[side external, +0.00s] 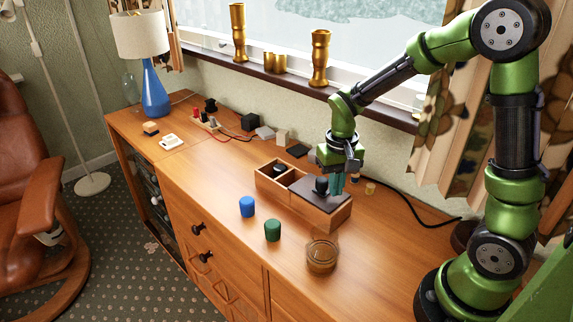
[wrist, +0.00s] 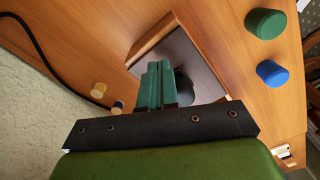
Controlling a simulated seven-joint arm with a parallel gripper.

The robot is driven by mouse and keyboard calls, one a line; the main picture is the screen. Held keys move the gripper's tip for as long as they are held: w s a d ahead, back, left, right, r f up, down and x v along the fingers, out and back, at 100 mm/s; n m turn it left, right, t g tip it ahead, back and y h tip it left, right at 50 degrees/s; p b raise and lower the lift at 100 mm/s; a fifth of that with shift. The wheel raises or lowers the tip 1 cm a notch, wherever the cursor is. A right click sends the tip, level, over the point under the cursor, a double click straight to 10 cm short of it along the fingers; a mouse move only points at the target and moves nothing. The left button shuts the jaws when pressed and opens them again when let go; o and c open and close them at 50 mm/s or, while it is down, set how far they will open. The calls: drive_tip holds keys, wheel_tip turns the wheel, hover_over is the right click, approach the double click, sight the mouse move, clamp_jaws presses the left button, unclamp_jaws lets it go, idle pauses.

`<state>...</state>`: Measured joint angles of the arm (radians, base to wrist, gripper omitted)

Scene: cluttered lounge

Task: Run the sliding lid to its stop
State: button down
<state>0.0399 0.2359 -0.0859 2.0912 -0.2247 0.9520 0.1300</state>
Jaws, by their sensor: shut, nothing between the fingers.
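A wooden box (side external: 318,217) stands on the sideboard. Its dark flat lid (side external: 325,194) covers the right part in the side view, and the left part is open, showing compartments with a dark object (side external: 279,170) inside. A round black knob (side external: 321,185) stands on the lid. My gripper (side external: 337,190) is shut and empty, its teal fingers pointing down just right of the knob over the lid. In the wrist view the fingertips (wrist: 158,66) overlap the lid (wrist: 180,50), with the knob (wrist: 184,87) partly hidden beside them. I cannot tell whether they touch the knob.
A blue cylinder (side external: 247,207), a green cylinder (side external: 272,230) and a glass bowl (side external: 322,255) stand in front of the box. Small pale pegs (side external: 370,188) and a black cable (side external: 410,205) lie behind right. Small items line the wall side.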

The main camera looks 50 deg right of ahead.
drive_tip(key=shift+w, duration=6.8)
wheel_tip(320, 180, up, 7)
hover_over(300, 180)
drive_tip(key=shift+w, duration=0.35)
